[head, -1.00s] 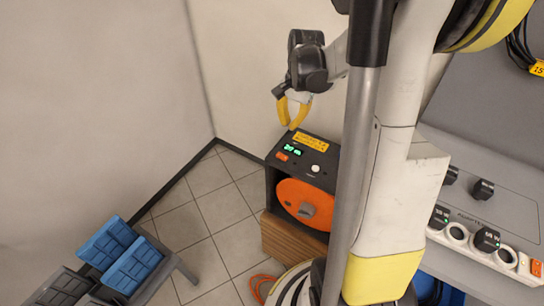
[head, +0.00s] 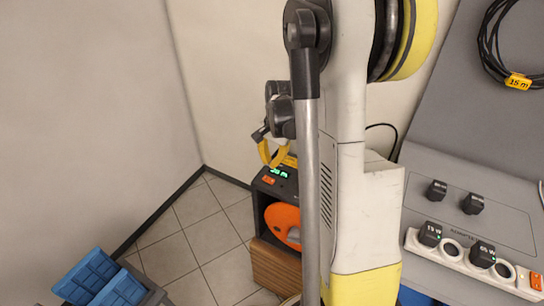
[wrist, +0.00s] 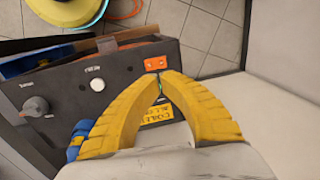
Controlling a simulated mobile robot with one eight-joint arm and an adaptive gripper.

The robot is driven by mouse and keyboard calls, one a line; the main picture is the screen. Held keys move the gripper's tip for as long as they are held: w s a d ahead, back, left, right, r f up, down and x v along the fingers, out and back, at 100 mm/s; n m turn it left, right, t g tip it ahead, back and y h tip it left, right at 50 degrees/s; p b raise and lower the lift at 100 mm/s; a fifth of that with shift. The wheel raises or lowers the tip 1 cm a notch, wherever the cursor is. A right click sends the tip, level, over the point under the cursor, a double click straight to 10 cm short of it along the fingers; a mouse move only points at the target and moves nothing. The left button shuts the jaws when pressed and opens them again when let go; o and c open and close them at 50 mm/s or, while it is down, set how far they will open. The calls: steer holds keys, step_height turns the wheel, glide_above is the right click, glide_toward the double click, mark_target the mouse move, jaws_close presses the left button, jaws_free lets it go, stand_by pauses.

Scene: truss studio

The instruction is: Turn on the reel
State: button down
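The reel is an orange disc (head: 283,222) in a dark housing on a wooden block, partly hidden behind my arm in the head view. The housing's top panel (wrist: 62,88) fills the left of the wrist view. It carries an orange switch (wrist: 156,63), a white button (wrist: 97,84), a dark knob (wrist: 35,106) and a yellow label (wrist: 157,116). My gripper (wrist: 163,76) has its yellow fingertips together, just below the orange switch in that view. A bit of green shows between the fingers. In the head view my gripper (head: 272,164) is over the panel; contact cannot be told.
Blue crates (head: 91,276) stand at the lower left. A grey bench (head: 470,150) on the right carries a white power strip (head: 465,262) with plugs and a coiled black cable (head: 497,45). The tiled floor (head: 190,240) between is clear.

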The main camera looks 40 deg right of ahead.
mark_target(268, 177)
steer(key=f, duration=0.2)
steer(key=f+b, duration=0.1)
steer(key=f, duration=0.1)
steer(key=f+b, duration=0.1)
steer(key=f, duration=0.1)
steer(key=shift+w+a+f, duration=0.15)
steer(key=shift+w, duration=0.2)
steer(key=shift+f+b, duration=0.4)
steer(key=shift+b, duration=0.1)
steer(key=shift+w+a+f+g, duration=0.1)
steer(key=shift+w+g, duration=0.15)
steer(key=shift+g, duration=0.35)
steer(key=shift+s, duration=0.1)
steer(key=shift+s+d, duration=0.3)
steer(key=shift+s, duration=0.45)
steer(key=shift+r, duration=0.2)
